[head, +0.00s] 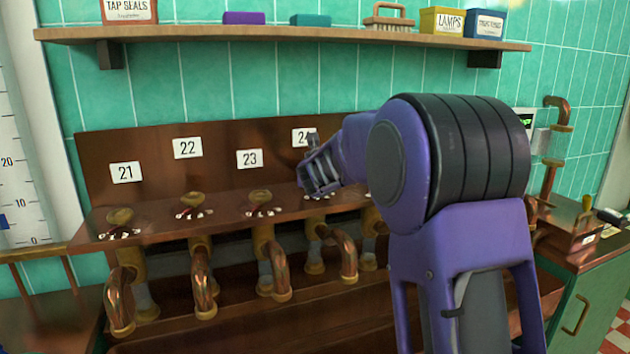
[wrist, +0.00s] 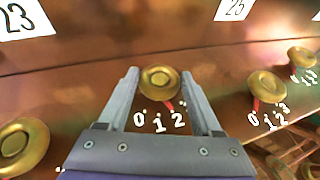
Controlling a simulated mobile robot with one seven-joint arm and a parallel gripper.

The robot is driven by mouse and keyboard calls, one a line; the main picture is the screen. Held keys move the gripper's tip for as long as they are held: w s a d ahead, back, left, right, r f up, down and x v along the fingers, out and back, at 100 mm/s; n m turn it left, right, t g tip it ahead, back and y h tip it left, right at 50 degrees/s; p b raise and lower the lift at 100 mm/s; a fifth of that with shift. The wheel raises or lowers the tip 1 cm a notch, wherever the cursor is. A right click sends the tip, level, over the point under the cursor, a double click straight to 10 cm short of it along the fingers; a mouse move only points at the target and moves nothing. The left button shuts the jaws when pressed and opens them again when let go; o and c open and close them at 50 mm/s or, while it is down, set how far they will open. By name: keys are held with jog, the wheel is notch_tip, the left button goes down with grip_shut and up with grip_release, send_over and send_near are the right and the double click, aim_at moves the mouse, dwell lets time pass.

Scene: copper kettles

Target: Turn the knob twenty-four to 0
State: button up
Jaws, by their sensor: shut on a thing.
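Knob twenty-four (wrist: 160,81) is a round brass knob on the brown panel, seen between my fingers in the wrist view. Its short red pointer points down and slightly right, toward the white 2 (wrist: 178,118). The 0 (wrist: 139,118) and 1 lie to the left of that; the mark past 2 is mostly hidden by my right finger. My gripper (head: 318,183) is shut on the knob, one finger on each side. In the head view it hides the knob and part of the 24 label (head: 300,136).
Knobs 21 (head: 120,216), 22 (head: 193,199) and 23 (head: 260,197) stand in a row to the left. Another brass knob (wrist: 266,85) sits close on the right. Copper spouts (head: 205,285) hang below the ledge; a shelf (head: 250,36) runs above.

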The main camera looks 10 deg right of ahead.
jog(key=shift+a+r+p, duration=0.1)
jog(key=shift+p, duration=0.3)
jog(key=m+h+p, duration=0.1)
jog(key=h+p, duration=0.1)
jog(key=shift+a+r+m+g+p, duration=0.2)
jog(key=shift+m+g+p, duration=0.1)
jog(key=shift+m+p, duration=0.1)
jog(key=m+h+p, duration=0.1)
jog(key=m+g+h+p, duration=0.1)
jog(key=h+p, duration=0.1)
jog(key=shift+w+a+m, duration=0.15)
jog(key=shift+m, duration=0.15)
jog(key=m+g+h+p, duration=0.1)
jog(key=m+g+h, duration=0.1)
jog(key=shift+w+a+f+m+h+p, duration=0.1)
jog(key=shift+a+f+m+h+p, duration=0.05)
jog(key=shift+f+m+h+p, duration=0.2)
jog(key=m+g+h, duration=0.2)
jog(key=m, duration=0.1)
jog(key=shift+w+g, duration=0.15)
jog(key=shift+g, duration=0.15)
jog(key=shift+w+m+g+h, duration=0.1)
jog(key=shift+m+g+h, duration=0.45)
jog(key=shift+m+g, duration=0.15)
jog(key=shift+r+m+g, duration=0.1)
jog(key=shift+m+g, duration=0.15)
jog(key=shift+g, duration=0.15)
